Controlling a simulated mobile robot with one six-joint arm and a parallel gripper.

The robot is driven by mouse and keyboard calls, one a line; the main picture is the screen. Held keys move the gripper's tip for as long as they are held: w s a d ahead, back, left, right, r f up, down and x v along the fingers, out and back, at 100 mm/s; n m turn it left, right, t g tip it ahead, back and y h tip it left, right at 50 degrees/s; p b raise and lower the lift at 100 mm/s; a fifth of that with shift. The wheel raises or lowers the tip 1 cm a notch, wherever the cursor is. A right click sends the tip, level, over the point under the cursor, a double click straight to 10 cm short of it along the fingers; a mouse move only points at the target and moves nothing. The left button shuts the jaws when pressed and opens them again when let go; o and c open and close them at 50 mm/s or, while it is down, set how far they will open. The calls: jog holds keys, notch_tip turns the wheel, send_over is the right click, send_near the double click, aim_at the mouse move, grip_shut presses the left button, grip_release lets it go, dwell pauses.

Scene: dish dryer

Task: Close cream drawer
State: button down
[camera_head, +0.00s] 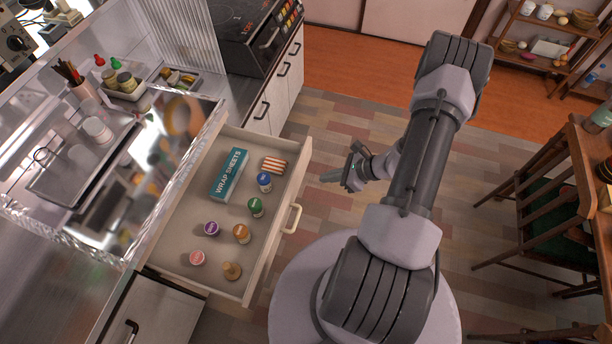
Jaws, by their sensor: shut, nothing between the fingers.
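The cream drawer (297,172) stands pulled well out from the counter at the left centre. Its handle (292,218) is on the front panel, facing my arm. Inside lie a teal wrap sheets box (229,175), a red-and-white striped packet (274,165), several small jars with coloured lids, such as a blue one (264,182), and a small tan wooden item (232,270). My gripper (332,177) is shut and empty. In the picture it is just right of the drawer front, above and right of the handle, with a visible gap to the panel.
A clear dish dryer (130,255) with a tray sits on the counter above the drawer. A black stove (250,25) stands behind. A wooden table and chair (530,225) are at the right.

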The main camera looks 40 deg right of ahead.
aim_at(298, 177)
jog(key=w+a+f, duration=0.1)
jog(key=w+a+b, duration=0.1)
jog(key=w, duration=0.1)
jog(key=w+a+f, duration=0.1)
jog(key=shift+w+a+f+b, duration=0.2)
jog(key=shift+a+f+b, duration=0.05)
jog(key=shift+f+b, duration=0.1)
jog(key=shift+w+a+r, duration=0.1)
jog(key=shift+w+a, duration=0.25)
jog(key=shift+w, duration=0.15)
